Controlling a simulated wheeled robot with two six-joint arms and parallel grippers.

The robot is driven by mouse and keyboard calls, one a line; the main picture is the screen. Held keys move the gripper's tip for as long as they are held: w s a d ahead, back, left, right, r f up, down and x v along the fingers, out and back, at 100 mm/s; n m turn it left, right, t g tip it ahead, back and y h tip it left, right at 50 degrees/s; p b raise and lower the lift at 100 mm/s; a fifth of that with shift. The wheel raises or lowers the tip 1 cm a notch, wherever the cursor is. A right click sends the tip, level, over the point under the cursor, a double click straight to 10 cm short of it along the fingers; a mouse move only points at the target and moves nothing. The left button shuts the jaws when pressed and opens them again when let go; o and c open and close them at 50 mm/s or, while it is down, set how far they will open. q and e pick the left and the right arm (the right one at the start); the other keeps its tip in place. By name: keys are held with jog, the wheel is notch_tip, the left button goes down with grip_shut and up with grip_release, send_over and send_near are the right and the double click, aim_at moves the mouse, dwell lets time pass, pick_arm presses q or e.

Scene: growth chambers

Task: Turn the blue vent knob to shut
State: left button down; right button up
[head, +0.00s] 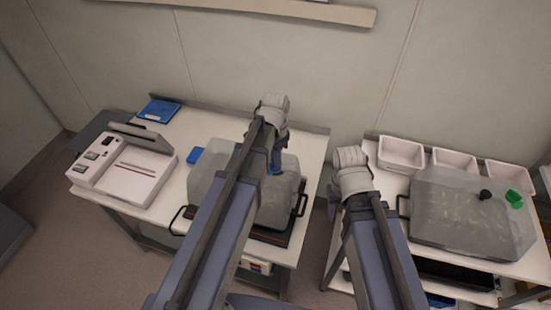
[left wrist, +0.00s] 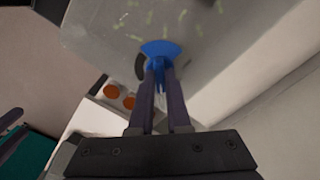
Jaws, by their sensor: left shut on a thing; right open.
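The blue vent knob (left wrist: 160,48) sits on a translucent grey chamber cover (left wrist: 95,22), with green specks showing through. My left gripper (left wrist: 160,72) is shut on the knob, one finger on each side. In the head view the knob (head: 276,158) shows only partly beside my left gripper (head: 275,146), which points down at the cover (head: 212,182) on the left table. My arm hides much of that cover, and the knob's turn angle is unclear. My right gripper (head: 353,180) is empty between the two tables; its fingers are mostly hidden.
A white instrument (head: 125,170) and a blue pad (head: 159,110) are on the left table (head: 205,125). A blue item (head: 196,155) is by the cover. The right table holds another cover (head: 450,215) with black (head: 486,195) and green (head: 514,199) knobs, and white bins (head: 401,153).

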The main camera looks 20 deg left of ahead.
pick_arm(q)
jog(key=shift+n, duration=0.4)
jog(key=n, duration=1.3)
jog(key=shift+n, duration=2.2)
jog(key=c, duration=0.9)
grip_release()
jog(key=shift+o, duration=0.2)
